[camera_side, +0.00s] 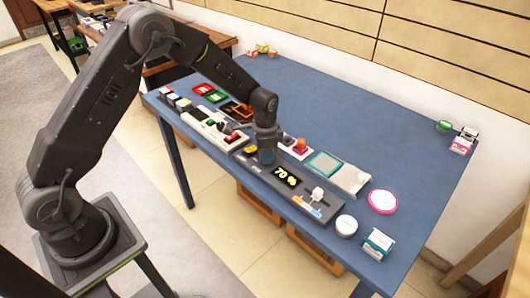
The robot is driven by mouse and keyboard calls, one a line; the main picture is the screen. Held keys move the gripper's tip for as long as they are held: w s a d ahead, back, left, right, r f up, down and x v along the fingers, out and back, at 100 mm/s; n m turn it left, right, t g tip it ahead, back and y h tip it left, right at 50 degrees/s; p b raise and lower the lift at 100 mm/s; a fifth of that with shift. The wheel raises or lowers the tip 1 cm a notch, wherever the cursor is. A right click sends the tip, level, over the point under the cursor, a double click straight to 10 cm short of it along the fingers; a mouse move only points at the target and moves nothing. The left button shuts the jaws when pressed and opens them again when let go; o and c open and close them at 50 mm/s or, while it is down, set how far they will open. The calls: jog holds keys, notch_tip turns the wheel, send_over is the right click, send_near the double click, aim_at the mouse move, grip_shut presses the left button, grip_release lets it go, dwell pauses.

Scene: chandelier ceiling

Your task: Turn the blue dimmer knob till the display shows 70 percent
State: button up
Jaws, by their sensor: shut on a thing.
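A dark grey control panel (255,172) lies along the near side of the blue table. Its display (285,175) shows yellow figures that read 70 and a percent sign. My gripper (266,152) points straight down over the panel, to the left of the display. It is shut on the blue knob (266,157), of which only a small bluish part shows below the fingers. The fingers hide the rest of the knob and any mark on it.
A white slider (317,194) stands on the panel's right part. A panel with a green-framed pad (324,164) lies behind it, and a button panel (216,128) to the left. A pink-rimmed disc (383,201), white round tub (346,226) and teal box (377,244) stand right. The table's back is mostly clear.

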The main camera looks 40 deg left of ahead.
jog(key=shift+m, duration=0.6)
jog(key=o, duration=0.9)
notch_tip(320, 180, up, 14)
jog(key=shift+f, duration=0.1)
dwell(0.4)
